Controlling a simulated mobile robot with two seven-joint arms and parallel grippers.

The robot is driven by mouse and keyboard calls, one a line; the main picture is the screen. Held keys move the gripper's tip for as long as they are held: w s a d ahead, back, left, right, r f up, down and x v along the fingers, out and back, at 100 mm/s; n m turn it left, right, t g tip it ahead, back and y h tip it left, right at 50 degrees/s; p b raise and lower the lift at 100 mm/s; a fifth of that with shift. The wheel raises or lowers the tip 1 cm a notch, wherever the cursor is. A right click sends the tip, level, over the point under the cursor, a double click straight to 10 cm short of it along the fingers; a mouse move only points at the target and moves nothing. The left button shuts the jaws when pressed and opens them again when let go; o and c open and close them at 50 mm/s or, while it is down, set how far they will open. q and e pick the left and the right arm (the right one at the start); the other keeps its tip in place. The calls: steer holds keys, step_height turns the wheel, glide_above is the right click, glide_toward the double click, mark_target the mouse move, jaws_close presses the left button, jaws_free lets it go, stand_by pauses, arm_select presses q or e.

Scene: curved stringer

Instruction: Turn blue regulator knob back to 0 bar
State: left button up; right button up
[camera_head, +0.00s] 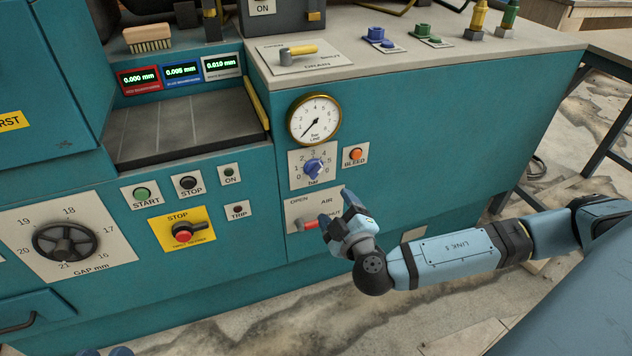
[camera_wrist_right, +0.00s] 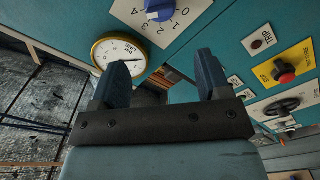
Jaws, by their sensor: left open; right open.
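The blue regulator knob (camera_head: 314,167) sits on a pale dial plate marked in bar on the teal machine front, below the round line gauge (camera_head: 315,119). Its pale mark appears to point away from 0, but I cannot read the exact value. The knob also shows at the top of the right wrist view (camera_wrist_right: 160,9), beyond the fingertips and apart from them. The gauge needle points to the lower left, near the low end. My right gripper (camera_head: 335,208) is open and empty, below and right of the knob. My left gripper (camera_head: 104,352) barely shows its fingertips at the bottom edge.
Just below the knob is the air valve plate with a red lever (camera_head: 311,223), close to my right gripper. The orange bleed button (camera_head: 356,154) is right of the knob. A yellow stop panel (camera_head: 183,231) and gap handwheel (camera_head: 65,243) lie to the left.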

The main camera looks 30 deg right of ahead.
mark_target(316, 173)
steer(key=b+x, duration=0.3)
steer(key=x, duration=0.9)
steer(key=shift+w, duration=0.5)
arm_select(q)
steer(key=shift+m+g, duration=0.4)
steer(key=shift+g, duration=0.5)
step_height(316, 173, down, 4)
steer(key=shift+f, duration=0.1)
arm_select(e)
steer(key=c, duration=0.9)
